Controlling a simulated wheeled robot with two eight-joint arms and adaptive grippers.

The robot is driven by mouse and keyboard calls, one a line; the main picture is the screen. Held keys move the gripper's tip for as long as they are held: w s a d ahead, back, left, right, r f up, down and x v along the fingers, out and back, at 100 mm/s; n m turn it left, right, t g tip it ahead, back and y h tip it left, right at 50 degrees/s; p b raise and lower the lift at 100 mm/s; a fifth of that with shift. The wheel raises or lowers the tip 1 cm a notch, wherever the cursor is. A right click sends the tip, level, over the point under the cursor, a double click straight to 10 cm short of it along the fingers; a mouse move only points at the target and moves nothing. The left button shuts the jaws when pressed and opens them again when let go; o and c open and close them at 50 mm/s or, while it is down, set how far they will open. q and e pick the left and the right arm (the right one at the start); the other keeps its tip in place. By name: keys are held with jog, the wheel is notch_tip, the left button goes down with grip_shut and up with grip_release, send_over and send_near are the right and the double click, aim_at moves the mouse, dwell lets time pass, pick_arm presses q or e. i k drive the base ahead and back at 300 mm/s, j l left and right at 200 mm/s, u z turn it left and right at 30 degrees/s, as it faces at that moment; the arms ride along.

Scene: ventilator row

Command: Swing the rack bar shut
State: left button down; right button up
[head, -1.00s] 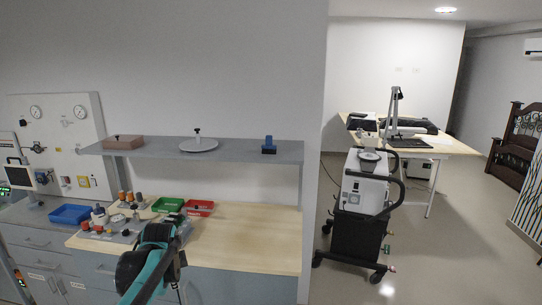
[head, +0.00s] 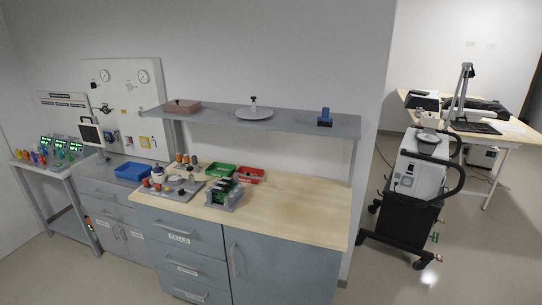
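A small grey rack (head: 225,196) with dark and green parts stands on the light wooden worktop near its front edge, left of the worktop's middle. It is small in the head view. I cannot make out clearly which part is its bar, or whether the bar is open or shut. Neither of my grippers is in view.
A grey tray (head: 160,194) with orange-topped pieces lies left of the rack. Green (head: 220,169) and red (head: 250,175) bins stand behind it. A grey shelf (head: 290,121) overhangs the worktop. The worktop's right part (head: 310,205) is clear. A wheeled ventilator (head: 418,168) stands further right.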

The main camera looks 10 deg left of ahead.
aim_at(248, 174)
jog(key=i+j+u, duration=0.1)
jog(key=j, duration=0.2)
jog(key=i+j, duration=0.1)
jog(key=j, duration=0.2)
jog(key=i+j+u, duration=0.15)
jog(key=j, duration=0.15)
jog(key=i+l+u, duration=0.1)
jog(key=i+l, duration=0.15)
jog(key=i, duration=0.2)
